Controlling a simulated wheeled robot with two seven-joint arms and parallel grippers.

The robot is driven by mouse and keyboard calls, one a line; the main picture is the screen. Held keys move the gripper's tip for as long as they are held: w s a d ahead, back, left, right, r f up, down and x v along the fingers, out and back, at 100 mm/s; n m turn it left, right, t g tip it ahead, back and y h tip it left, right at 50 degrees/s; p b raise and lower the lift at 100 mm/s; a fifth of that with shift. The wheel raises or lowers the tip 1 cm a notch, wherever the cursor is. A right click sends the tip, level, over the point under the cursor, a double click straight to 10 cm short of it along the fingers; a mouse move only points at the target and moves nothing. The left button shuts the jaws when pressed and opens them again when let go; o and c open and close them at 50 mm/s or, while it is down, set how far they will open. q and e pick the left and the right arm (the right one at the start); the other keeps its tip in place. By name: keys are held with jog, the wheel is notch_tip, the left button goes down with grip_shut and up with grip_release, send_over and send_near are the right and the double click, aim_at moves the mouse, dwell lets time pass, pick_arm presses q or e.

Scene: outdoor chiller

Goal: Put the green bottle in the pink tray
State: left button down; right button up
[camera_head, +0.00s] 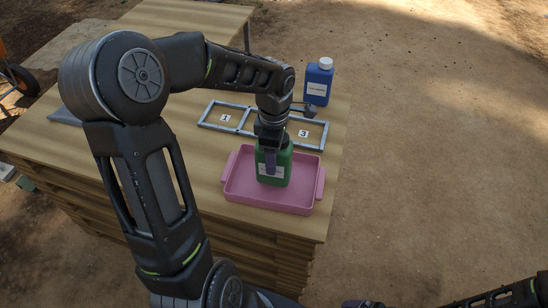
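The green bottle (283,170) stands upright over the pink tray (295,200), within its rim as seen from the head. I cannot tell whether its base touches the tray floor. My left gripper (271,160) is at the top of the bottle, pointing down, with a finger lying along the bottle's side. It appears shut on the bottle; the bottle's cap is hidden by it. My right arm shows only in part at the bottom right edge, and its gripper is not clearly visible.
A blue bottle (318,82) with a white cap stands at the table's back right corner. Grey frames (238,106) with numbered cards lie behind the tray. The wooden table (190,130) has bare space left of the tray. Open ground lies to the right.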

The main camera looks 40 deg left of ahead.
pick_arm(q)
jog(key=shift+f, duration=0.65)
jog(key=shift+f, duration=0.1)
jog(key=shift+f, duration=0.15)
jog(key=c, duration=0.5)
grip_release()
notch_tip(320, 180, up, 12)
jog(key=shift+r, duration=0.25)
